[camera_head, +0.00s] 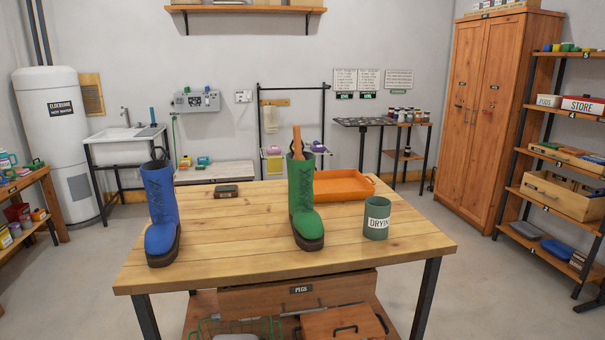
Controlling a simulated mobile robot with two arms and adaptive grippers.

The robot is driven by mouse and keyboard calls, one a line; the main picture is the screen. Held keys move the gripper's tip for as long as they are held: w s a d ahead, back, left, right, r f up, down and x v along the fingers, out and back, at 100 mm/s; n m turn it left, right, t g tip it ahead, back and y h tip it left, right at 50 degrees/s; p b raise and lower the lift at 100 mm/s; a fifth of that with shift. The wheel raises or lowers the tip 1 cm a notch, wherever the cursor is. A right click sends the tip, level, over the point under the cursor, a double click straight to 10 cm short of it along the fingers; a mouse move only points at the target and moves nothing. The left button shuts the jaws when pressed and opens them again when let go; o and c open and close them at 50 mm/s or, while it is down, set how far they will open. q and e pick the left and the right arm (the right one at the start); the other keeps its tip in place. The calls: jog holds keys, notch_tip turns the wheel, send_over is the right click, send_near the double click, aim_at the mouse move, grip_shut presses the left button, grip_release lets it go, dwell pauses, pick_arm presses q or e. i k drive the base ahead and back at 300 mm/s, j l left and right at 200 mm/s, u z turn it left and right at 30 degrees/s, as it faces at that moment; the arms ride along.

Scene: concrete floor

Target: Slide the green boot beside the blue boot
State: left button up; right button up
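The green boot (302,205) stands upright on the wooden table, right of the middle. A wooden stick-like piece (297,143) rises from its top opening. The blue boot (161,213) stands upright near the table's left edge, its toe toward the front. A wide strip of bare tabletop lies between the two boots. Neither of my grippers shows in the head view.
On the wooden table (236,237), a green-grey cup (376,219) stands right of the green boot. An orange tray (342,186) lies behind it. A small dark box (227,191) lies at the back between the boots. The front middle is clear.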

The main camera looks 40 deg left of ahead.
aim_at(308, 226)
jog(key=u, duration=1.25)
jog(key=i+l, duration=0.1)
jog(key=i, duration=0.15)
jog(key=u, duration=0.05)
